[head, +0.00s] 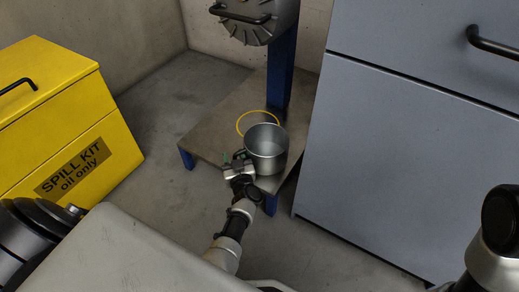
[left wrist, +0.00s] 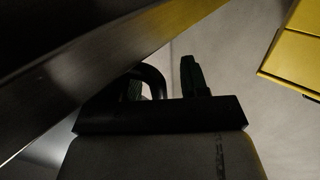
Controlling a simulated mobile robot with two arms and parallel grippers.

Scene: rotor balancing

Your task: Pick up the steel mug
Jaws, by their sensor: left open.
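The steel mug (head: 266,150) is a grey metal cup standing upright on the low metal bench (head: 212,127), near its front right corner. My left gripper (head: 240,158) is open at the mug's near left side. Whether it touches the mug cannot be told. In the left wrist view, the gripper's dark fingers (left wrist: 168,82) show with a dark curved piece, perhaps the mug's handle, between them. That view is dim, and the mug's body is not clear there. My right gripper is out of view.
A yellow ring (head: 239,121) lies behind the mug. A blue post (head: 281,70) carries a grey drum (head: 262,25) above the bench. A grey cabinet (head: 410,140) stands close on the right. A yellow spill kit box (head: 75,120) is on the left, with clear floor between.

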